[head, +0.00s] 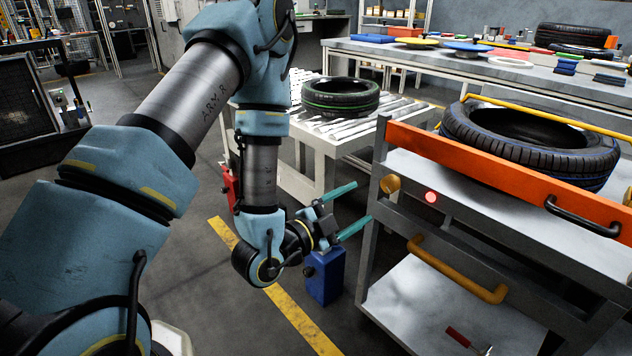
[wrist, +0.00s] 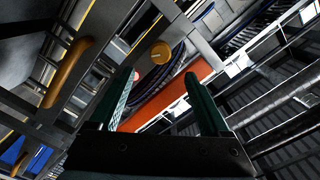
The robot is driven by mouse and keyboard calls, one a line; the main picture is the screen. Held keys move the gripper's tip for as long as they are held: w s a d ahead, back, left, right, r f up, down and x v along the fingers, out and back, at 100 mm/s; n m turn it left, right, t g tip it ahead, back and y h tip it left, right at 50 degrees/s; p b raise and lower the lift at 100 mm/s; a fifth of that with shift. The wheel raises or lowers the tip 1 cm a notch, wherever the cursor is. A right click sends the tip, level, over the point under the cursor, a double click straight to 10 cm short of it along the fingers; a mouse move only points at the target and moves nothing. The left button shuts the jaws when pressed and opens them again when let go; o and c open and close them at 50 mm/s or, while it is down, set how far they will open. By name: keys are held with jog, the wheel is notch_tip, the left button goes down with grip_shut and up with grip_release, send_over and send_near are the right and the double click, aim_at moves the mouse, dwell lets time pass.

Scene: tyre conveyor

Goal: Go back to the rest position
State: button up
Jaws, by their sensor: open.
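My gripper (head: 345,212) is open and empty in the head view, its two teal fingers spread and pointing right toward the side of a grey cart (head: 367,255). The fingers also show in the wrist view (wrist: 160,105), apart, with nothing between them but the cart's orange panel beyond. My arm reaches down from the upper left in the head view, its wrist bent low, left of the cart. I cannot tell whether the fingertips touch the cart's frame.
A tyre (head: 530,140) lies on the cart behind an orange panel (head: 480,172). A green-striped tyre (head: 340,97) lies on a roller conveyor (head: 305,160). A blue box (head: 325,277) stands on the floor below my gripper. A cluttered bench (head: 440,62) is behind. Floor left of the yellow line (head: 270,285) looks clear.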

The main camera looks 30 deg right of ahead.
jog(key=shift+w, duration=0.1)
jog(key=w+a+f+n+t+y, duration=0.1)
jog(key=w+a+n+t+y, duration=0.1)
jog(key=w+a+n+y, duration=0.75)
jog(key=w+a+r+n+y, duration=0.1)
jog(key=w+a+n+y, duration=0.15)
jog(key=a, duration=0.55)
jog(key=w+a+r+n+y, duration=0.1)
jog(key=w+a+n+y, duration=0.2)
jog(key=a, duration=0.5)
jog(key=s+a+r+n+g+y, duration=0.1)
jog(key=s+a+r+n+g, duration=0.25)
jog(key=a+n, duration=0.2)
jog(key=s+a+r+n+g+y, duration=0.1)
jog(key=s+a+r+n+g, duration=0.1)
jog(key=s+a+n, duration=0.4)
notch_tip(320, 180, up, 15)
jog(key=w+m+p, duration=0.1)
jog(key=m+p, duration=0.1)
jog(key=p, duration=1.4)
jog(key=shift+a+r, duration=0.15)
jog(key=shift+a, duration=0.3)
jog(key=shift+w+m+t, duration=0.1)
jog(key=shift+m+t, duration=0.15)
